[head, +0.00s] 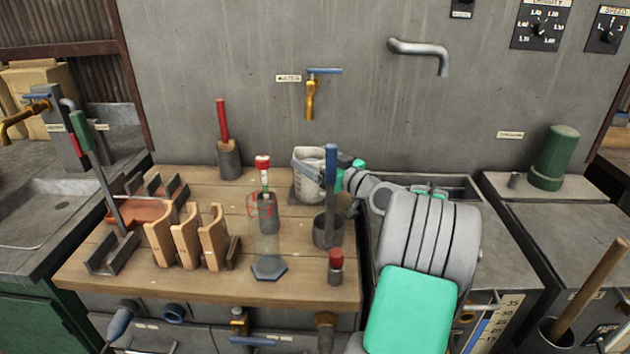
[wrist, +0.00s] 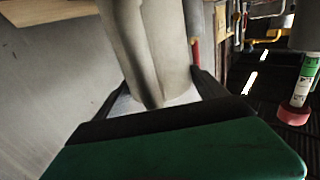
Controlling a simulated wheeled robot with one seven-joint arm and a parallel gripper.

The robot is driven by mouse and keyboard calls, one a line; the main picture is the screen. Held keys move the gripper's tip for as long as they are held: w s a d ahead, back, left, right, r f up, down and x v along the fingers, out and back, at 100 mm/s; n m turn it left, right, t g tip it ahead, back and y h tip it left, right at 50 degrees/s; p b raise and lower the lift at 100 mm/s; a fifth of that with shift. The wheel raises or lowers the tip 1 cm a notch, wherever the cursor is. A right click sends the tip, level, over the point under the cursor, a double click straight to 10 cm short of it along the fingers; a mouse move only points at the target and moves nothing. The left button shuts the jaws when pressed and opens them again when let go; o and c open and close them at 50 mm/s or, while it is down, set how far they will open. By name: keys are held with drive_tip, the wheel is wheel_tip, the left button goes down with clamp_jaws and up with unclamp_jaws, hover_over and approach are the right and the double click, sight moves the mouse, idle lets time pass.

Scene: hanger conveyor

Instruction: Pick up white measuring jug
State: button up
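The white measuring jug (head: 307,172) stands upright at the back right of the wooden bench, against the wall. My gripper (head: 347,178) is at its right side, partly hidden behind a blue-handled tool. In the wrist view the pale body of the jug (wrist: 182,60) fills the space ahead, with a long upright part like a handle (wrist: 140,60) in front of it. My fingers (wrist: 158,85) are spread wide, one on each side of that part. Whether they touch the jug cannot be made out.
A metal pot (head: 327,232) with the blue-handled tool (head: 331,180) stands close before my gripper. A red-capped bottle (head: 263,172), a glass vessel (head: 266,240) and a wooden rack (head: 187,238) occupy the bench. A brass tap (head: 311,98) is on the wall above the jug.

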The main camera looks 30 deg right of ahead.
drive_tip(key=c, duration=1.5)
drive_tip(key=shift+r, duration=0.15)
drive_tip(key=shift+c, duration=0.3)
